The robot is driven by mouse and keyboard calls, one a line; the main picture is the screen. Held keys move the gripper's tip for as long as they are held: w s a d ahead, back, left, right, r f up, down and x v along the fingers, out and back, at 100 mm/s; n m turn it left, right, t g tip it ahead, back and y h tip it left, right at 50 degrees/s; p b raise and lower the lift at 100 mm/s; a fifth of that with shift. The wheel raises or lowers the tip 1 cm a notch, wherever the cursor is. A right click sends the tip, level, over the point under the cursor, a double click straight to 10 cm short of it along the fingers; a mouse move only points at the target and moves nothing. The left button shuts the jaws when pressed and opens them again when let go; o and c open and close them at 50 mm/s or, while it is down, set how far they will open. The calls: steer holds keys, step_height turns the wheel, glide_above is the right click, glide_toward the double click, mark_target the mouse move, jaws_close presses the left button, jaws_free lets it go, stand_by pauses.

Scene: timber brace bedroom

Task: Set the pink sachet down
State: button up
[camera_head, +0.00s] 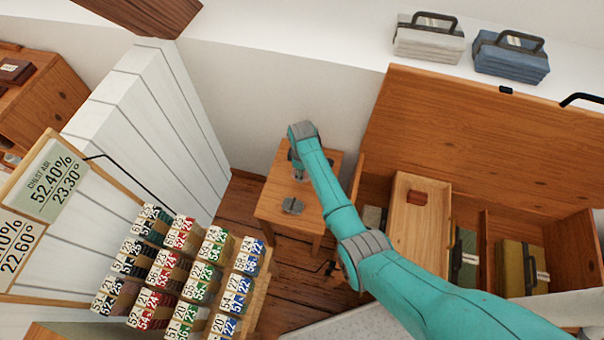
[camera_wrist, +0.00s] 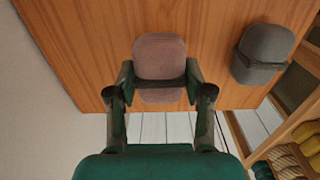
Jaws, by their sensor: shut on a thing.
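The pink sachet (camera_wrist: 160,55) is a rounded, dusty-pink pad with a dark band across it. In the wrist view it sits between the two fingers of my gripper (camera_wrist: 162,92), which is shut on it. The small wooden table (camera_wrist: 95,30) lies beneath it; I cannot tell whether the sachet touches the top. In the head view my gripper (camera_head: 298,170) is over the back part of this table (camera_head: 270,203), and my arm hides most of the sachet. A grey sachet (camera_wrist: 263,53) with a dark band lies on the table beside it, also in the head view (camera_head: 293,206).
An open wooden chest (camera_head: 470,125) with a tray (camera_head: 419,220) stands right of the table. A white slatted panel (camera_head: 150,120) and a rack of numbered bundles (camera_head: 180,270) stand to the left. A white wall is behind the table. Bare tabletop shows around the grey sachet.

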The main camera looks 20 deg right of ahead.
steer(key=shift+f, duration=1.15)
steer(key=shift+f, duration=0.1)
steer(key=o, duration=1.1)
steer(key=shift+o, duration=0.2)
step_height(320, 180, up, 12)
steer(key=shift+r, duration=0.15)
